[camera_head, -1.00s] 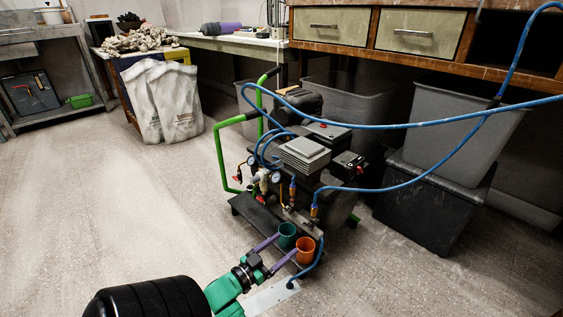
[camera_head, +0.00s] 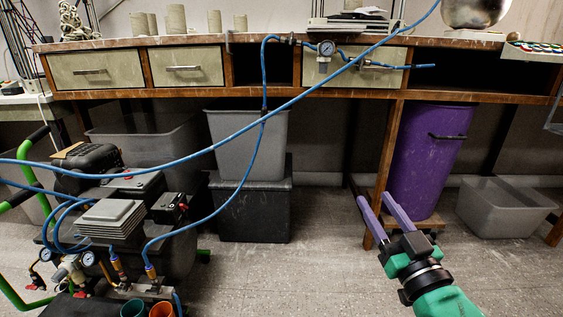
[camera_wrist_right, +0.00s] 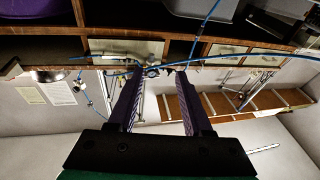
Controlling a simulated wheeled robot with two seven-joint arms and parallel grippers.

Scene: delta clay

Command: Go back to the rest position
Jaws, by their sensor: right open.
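My right gripper (camera_head: 380,215) is in the head view at the lower right, green and black with two purple fingers. The fingers are apart with nothing between them, raised in front of the workbench. In the right wrist view the two fingers (camera_wrist_right: 158,105) also stand apart and empty. My left gripper is not in view.
A workbench (camera_head: 200,96) with drawers spans the back. A compressor (camera_head: 110,215) with blue hoses stands at the left. Grey bins (camera_head: 248,145), a purple bin (camera_head: 428,160) and a low grey tub (camera_head: 505,208) are under the bench. The floor (camera_head: 290,275) in front is clear.

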